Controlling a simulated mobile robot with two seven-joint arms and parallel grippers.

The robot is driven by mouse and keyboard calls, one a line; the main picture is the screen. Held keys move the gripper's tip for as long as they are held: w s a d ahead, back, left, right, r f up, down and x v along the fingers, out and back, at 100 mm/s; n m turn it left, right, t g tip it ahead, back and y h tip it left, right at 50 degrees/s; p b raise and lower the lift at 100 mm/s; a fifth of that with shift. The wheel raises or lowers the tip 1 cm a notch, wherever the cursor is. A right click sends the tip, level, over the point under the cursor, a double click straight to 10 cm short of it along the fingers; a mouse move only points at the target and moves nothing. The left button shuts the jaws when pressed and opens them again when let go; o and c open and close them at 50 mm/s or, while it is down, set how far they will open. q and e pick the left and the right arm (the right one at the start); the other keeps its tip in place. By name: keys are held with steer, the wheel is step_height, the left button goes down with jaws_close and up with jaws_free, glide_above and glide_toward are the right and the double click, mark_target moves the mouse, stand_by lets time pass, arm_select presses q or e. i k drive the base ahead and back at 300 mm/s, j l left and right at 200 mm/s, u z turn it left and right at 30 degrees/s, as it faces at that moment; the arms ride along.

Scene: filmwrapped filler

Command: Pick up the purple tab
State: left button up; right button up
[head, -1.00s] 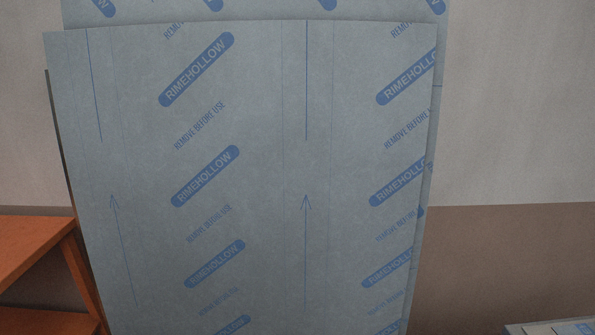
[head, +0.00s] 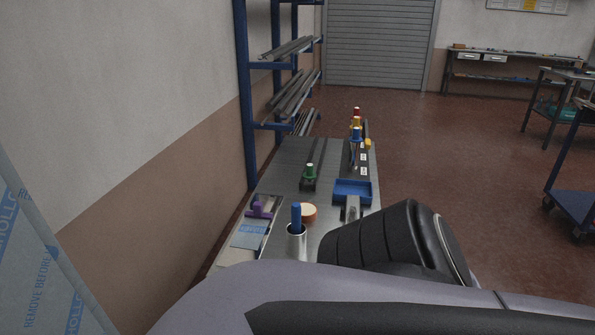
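A small purple piece (head: 262,208), which looks like the purple tab, lies near the left edge of a long grey workbench (head: 301,150), close to the wall. It sits just behind a flat grey-blue sheet with blue print (head: 250,235). It is small in view, so its exact shape is hard to make out. My own arm, grey and black, fills the lower part of the view and hides the near right part of the bench. Neither gripper shows.
A metal cup (head: 297,240) with a blue-handled item, a round tan piece (head: 308,212), a green-topped item (head: 310,172) and a blue tray (head: 352,190) stand on the bench. A blue rack (head: 245,100) stands behind it. Open floor lies right.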

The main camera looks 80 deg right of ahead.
mark_target(258, 212)
steer(key=z, duration=2.55)
